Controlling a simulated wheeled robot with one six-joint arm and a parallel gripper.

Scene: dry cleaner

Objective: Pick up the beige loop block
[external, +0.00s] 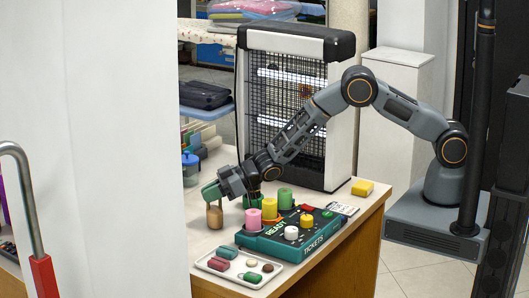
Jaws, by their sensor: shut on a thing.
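The beige loop block (214,216) is a small upright tan piece with a narrower top, at the left of the table. My gripper (213,203) is right above it, pointing down, and is shut on its top. The fingers hide the upper part of the block. I cannot tell whether its base touches the table or hangs just above it.
Right of the block stands a green ticket board (290,235) with pink (253,219), yellow (269,208) and green (285,199) cylinders near it. A white tray (222,272) with small pieces is in front. A yellow block (362,188) lies right; a tall heater (343,120) stands behind.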

